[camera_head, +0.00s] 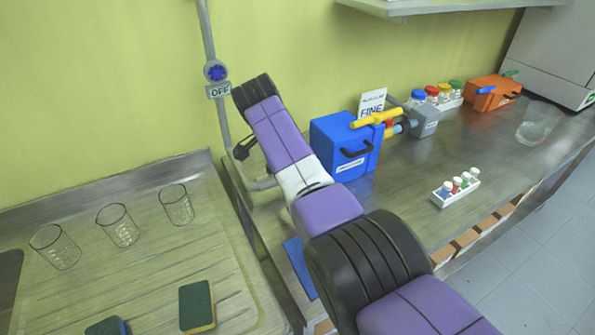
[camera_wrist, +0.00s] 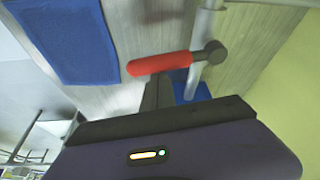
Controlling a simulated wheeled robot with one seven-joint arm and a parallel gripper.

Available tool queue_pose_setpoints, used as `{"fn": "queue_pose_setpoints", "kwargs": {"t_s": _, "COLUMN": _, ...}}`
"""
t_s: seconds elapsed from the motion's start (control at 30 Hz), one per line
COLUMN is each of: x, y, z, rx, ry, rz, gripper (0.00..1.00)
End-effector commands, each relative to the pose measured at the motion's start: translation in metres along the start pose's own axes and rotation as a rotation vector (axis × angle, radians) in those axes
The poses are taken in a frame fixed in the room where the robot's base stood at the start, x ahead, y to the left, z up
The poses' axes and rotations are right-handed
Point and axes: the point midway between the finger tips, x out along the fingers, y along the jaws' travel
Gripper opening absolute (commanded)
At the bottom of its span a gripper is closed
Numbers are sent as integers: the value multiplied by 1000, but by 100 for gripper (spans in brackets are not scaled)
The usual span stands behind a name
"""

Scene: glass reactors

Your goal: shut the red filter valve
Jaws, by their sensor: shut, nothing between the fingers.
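The red valve handle (camera_wrist: 160,64) shows in the wrist view, running left from a dark round pivot (camera_wrist: 212,53) beside a pale pipe (camera_wrist: 206,22). In that picture the handle lies roughly across the pipe. My gripper (camera_wrist: 157,88) is shut and empty. Its dark fingers end close to the handle's lower edge, nearer its pivot half; I cannot tell whether they touch it. In the head view my arm covers this area, and the red handle does not show there.
A blue mat (camera_wrist: 66,40) lies near the handle. A blue box (camera_head: 345,145) stands right of my arm. Glass beakers (camera_head: 118,226) stand at the left.

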Motion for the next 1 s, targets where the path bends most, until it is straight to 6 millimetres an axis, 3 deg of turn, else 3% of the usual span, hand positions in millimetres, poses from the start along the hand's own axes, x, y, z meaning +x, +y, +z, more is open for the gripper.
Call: {"fn": "queue_pose_setpoints", "kwargs": {"t_s": 1.0, "x": -4, "y": 0, "z": 12, "rx": -7, "ry": -4, "rz": -1, "gripper": 0}}
